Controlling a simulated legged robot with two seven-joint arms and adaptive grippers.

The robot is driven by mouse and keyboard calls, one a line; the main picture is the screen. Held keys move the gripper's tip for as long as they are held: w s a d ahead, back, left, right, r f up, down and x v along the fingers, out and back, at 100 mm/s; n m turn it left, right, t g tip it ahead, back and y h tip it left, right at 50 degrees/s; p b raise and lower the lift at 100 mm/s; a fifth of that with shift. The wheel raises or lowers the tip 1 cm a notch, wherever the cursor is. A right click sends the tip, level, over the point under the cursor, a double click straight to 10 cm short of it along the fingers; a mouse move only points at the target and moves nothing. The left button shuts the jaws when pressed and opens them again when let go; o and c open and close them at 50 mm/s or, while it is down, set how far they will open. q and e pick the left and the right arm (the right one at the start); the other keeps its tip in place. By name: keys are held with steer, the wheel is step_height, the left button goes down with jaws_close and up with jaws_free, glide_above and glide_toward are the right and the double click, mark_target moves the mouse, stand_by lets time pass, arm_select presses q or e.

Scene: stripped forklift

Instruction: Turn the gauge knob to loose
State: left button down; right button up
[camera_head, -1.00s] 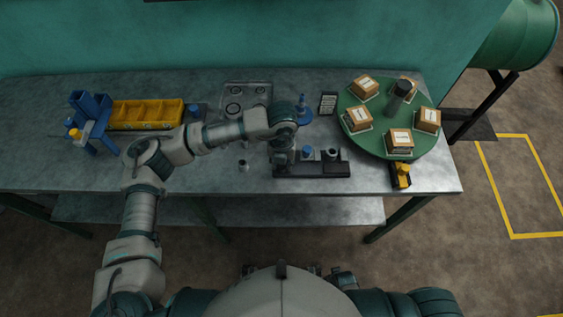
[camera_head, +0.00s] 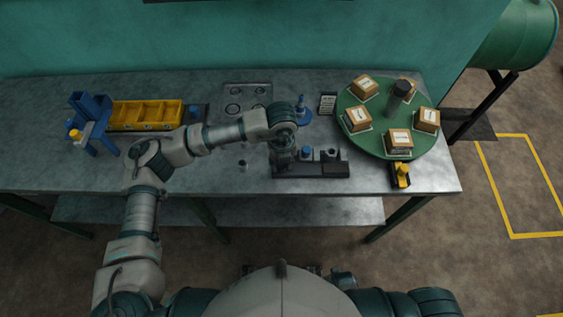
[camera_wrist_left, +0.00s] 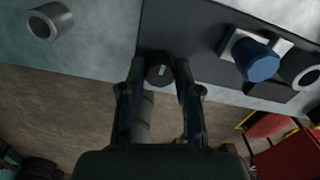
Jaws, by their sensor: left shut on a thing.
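A small black round knob with a pale pointer mark (camera_wrist_left: 160,72) sits at the edge of a dark fixture in the left wrist view. My left gripper (camera_wrist_left: 159,75) is shut on the knob, one finger on each side. The mark points roughly up in that view. In the head view, my left gripper (camera_head: 281,161) reaches down at the left end of the dark fixture (camera_head: 318,170) and hides the knob. I cannot read any labels beside it. My right gripper is not in view.
A blue knob (camera_head: 308,152) and a grey ring-shaped part (camera_head: 331,154) are on the same fixture. A small grey cylinder (camera_head: 243,164) stands to the left. A green turntable (camera_head: 375,142) with several boxes is at the right. Yellow bins (camera_head: 146,114) are at the left.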

arm_select(q)
steer(key=shift+w+r, duration=0.15)
steer(key=shift+w, duration=0.05)
steer(key=c, duration=0.8)
jaws_free()
step_height(320, 180, up, 12)
steer(key=shift+f, duration=0.2)
